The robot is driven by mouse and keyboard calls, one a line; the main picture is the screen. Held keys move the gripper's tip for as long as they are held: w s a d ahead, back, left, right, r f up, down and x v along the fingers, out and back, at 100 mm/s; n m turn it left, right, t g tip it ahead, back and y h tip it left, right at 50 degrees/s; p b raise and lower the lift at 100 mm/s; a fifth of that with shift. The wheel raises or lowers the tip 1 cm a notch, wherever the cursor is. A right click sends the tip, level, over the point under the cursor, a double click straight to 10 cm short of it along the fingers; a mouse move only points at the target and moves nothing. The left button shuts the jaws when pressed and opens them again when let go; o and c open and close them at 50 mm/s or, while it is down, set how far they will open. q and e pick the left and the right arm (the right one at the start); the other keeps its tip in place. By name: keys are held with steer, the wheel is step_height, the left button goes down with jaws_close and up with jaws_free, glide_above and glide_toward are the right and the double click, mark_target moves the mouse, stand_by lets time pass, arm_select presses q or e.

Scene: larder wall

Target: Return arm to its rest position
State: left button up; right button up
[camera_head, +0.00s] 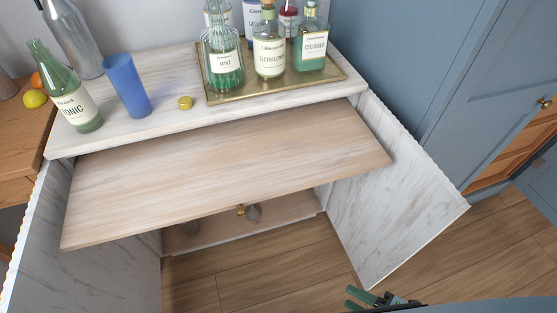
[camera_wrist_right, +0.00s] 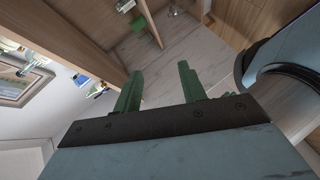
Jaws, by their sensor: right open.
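My right gripper (camera_head: 378,299) shows at the bottom edge of the head view, with green fingers, low over the wooden floor near the right cabinet door. In the right wrist view my right gripper (camera_wrist_right: 158,88) has its two green fingers spread apart with nothing between them. It is apart from the cabinet and its pull-out board. Most of the right arm is hidden below the frame. My left gripper is in neither view.
A wooden pull-out board (camera_head: 220,170) juts from the marble cabinet (camera_head: 160,122). Its right door (camera_head: 395,195) and left door (camera_head: 85,260) stand open. A blue cup (camera_head: 127,86), a tonic bottle (camera_head: 70,95) and a brass tray (camera_head: 285,90) with several bottles stand on top. Floor (camera_head: 270,275) in front is clear.

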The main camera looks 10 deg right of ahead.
steer(key=d+f+m+g+h, duration=0.1)
steer(key=d+f+m+h, duration=0.45)
steer(key=d, duration=0.65)
steer(key=d+f+m+g+h, duration=0.1)
steer(key=d+f+m+h, duration=0.4)
steer(key=d, duration=0.6)
steer(key=s+d+f+m+g+h, duration=0.25)
steer(key=s+d+m, duration=0.2)
steer(key=d, duration=0.45)
steer(key=s+d+f+m+g+h, duration=0.1)
steer(key=s+d+m+g+h, duration=0.15)
steer(key=s+d, duration=0.5)
steer(key=s+a+f+m+y, duration=0.1)
steer(key=a+f, duration=0.2)
steer(key=a, duration=0.6)
steer(key=s+a+f+m+g+y, duration=0.1)
steer(key=a+f+y, duration=0.1)
steer(key=a, duration=0.8)
steer(key=s+a+f+m+y, duration=0.1)
steer(key=a+f, duration=0.3)
steer(key=a, duration=0.6)
steer(key=shift+s+f+g, duration=0.15)
steer(key=shift+f+g, duration=0.1)
steer(key=shift+g, duration=0.05)
